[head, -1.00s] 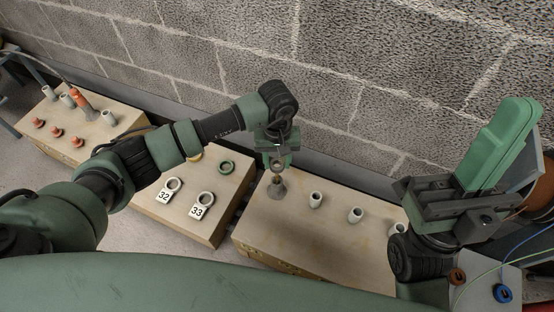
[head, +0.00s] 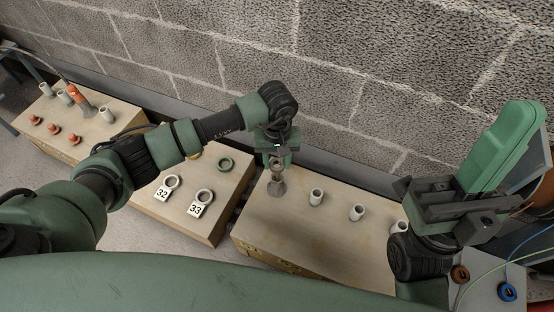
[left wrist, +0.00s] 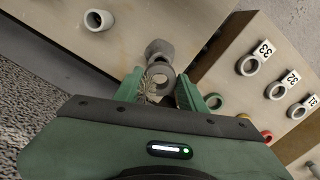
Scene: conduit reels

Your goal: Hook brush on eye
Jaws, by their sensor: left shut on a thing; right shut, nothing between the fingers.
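In the head view the fingers partly hide the brush. I cannot pick out the eye for certain. My right gripper (head: 445,198) is at the right, shut and empty, with its fingertips hard to make out.
The middle box (head: 290,225) carries several upright white conduit stubs (head: 316,197). A box to its left (head: 205,228) holds rings tagged 32 and 33 and a green ring (head: 226,164). A further box (head: 85,135) stands far left. A block wall (head: 330,70) runs behind.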

